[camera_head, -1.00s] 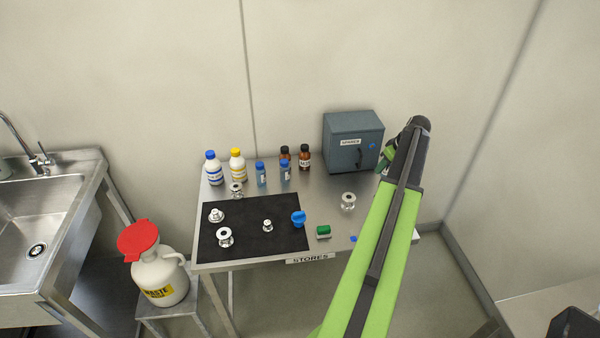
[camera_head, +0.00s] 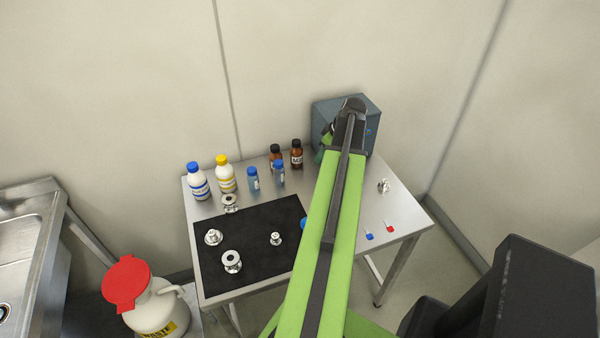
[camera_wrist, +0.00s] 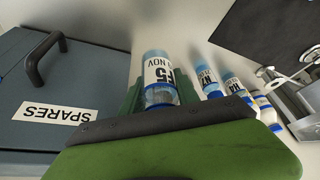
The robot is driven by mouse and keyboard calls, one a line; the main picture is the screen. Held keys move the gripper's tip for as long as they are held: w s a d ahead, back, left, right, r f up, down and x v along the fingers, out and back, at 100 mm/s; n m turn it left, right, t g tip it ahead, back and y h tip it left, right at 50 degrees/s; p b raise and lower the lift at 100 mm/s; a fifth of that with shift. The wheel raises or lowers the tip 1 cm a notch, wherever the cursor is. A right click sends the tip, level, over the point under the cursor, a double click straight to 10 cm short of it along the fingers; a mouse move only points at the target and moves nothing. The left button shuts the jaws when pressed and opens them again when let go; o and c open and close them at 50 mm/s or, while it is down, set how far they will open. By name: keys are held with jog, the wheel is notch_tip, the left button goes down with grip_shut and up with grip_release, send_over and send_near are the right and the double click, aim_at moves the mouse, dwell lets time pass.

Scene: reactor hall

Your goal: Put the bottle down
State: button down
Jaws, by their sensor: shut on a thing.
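My gripper (camera_wrist: 160,104) is shut on a small pale blue bottle (camera_wrist: 159,72) with a dark-lettered white label, which sits between the green jaws in the wrist view. In the head view my gripper (camera_head: 327,142) is in front of the grey-blue spares box, at the back right of the steel table (camera_head: 408,208). The held bottle is mostly hidden there by my arm. I cannot tell whether its base touches the table. Two similar blue bottles (camera_head: 253,179) (camera_head: 279,173) stand on the table to the left.
The spares box (camera_head: 366,108) is close beside my gripper. Two brown bottles (camera_head: 296,154) (camera_head: 275,156) and two white bottles (camera_head: 198,182) (camera_head: 225,176) stand along the back. Metal fittings lie on a black mat (camera_head: 255,222). Small red and blue pieces (camera_head: 389,227) lie at right.

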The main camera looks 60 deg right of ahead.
jog(key=w+f+b, duration=0.1)
jog(key=w, duration=0.1)
jog(key=w+a+f+b, duration=0.1)
jog(key=w+f, duration=0.1)
jog(key=w, duration=0.1)
jog(key=w+f+b, duration=0.1)
jog(key=w+f, duration=0.1)
jog(key=shift+w+a+b, duration=0.15)
jog(key=shift+a+b, duration=0.15)
jog(key=shift+a, duration=0.05)
jog(key=shift+w+a, duration=0.1)
jog(key=shift+w, duration=0.15)
notch_tip(320, 180, down, 4)
jog(key=b, duration=0.4)
jog(key=shift+f, duration=0.2)
jog(key=shift+r, duration=0.25)
jog(key=shift+f, duration=0.15)
jog(key=c, duration=0.9)
grip_release()
